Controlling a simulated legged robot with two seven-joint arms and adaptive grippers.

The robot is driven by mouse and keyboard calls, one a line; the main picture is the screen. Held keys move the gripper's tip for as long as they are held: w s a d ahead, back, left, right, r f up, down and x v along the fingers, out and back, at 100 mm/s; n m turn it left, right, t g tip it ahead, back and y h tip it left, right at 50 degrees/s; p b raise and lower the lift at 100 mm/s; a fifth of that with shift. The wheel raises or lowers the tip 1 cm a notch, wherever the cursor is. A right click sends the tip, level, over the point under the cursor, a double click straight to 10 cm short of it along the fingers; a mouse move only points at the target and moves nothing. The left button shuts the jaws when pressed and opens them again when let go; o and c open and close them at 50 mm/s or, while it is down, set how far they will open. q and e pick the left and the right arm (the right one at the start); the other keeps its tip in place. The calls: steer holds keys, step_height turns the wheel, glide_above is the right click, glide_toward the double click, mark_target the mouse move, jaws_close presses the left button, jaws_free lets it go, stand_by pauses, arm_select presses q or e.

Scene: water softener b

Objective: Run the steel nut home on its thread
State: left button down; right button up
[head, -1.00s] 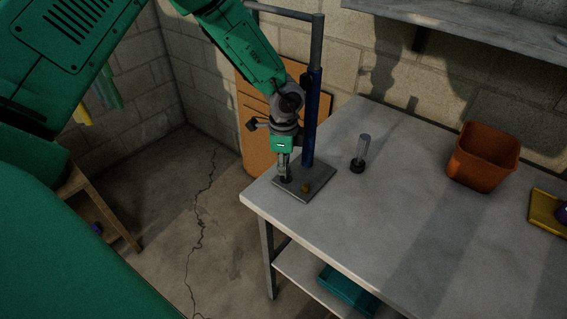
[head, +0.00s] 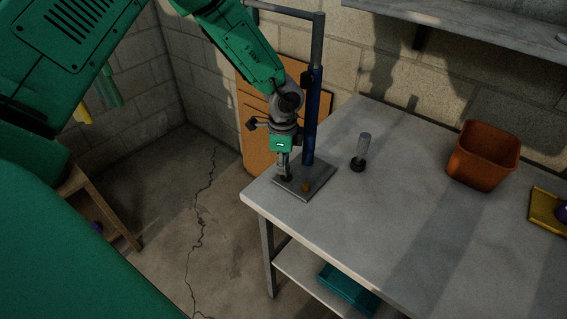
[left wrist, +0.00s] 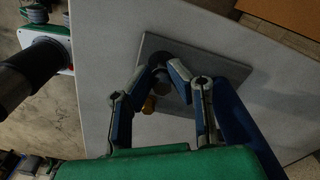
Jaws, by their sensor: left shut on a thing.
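My left gripper (head: 284,174) points down over the near left part of a grey steel plate (head: 318,183) at the table corner. In the left wrist view its fingers (left wrist: 161,78) are closed around a small grey round piece, apparently the steel nut (left wrist: 160,87). A dark round part (left wrist: 161,58) lies just beyond the fingertips on the plate. The fingers hide most of the nut, and I cannot see the thread or how far down the nut sits. A small brass-coloured piece (head: 305,187) rests on the plate beside the gripper. My right gripper is out of view.
A blue post (head: 311,120) rises from the plate close behind my gripper. A grey cylinder on a dark base (head: 363,148) stands to the right. An orange bin (head: 483,157) and yellow tray (head: 548,211) are farther right. The front tabletop (head: 400,240) is clear.

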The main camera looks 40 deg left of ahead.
arm_select(q)
steer(key=shift+f+b, duration=0.65)
steer(key=shift+f, duration=0.45)
steer(key=c, duration=1.6)
jaws_free()
steer(key=shift+c, duration=0.2)
steer(key=n, duration=0.5)
steer(key=shift+s+d, duration=0.1)
steer(key=shift+s, duration=0.05)
steer(key=n, duration=0.4)
steer(key=shift+d, duration=0.25)
jaws_close()
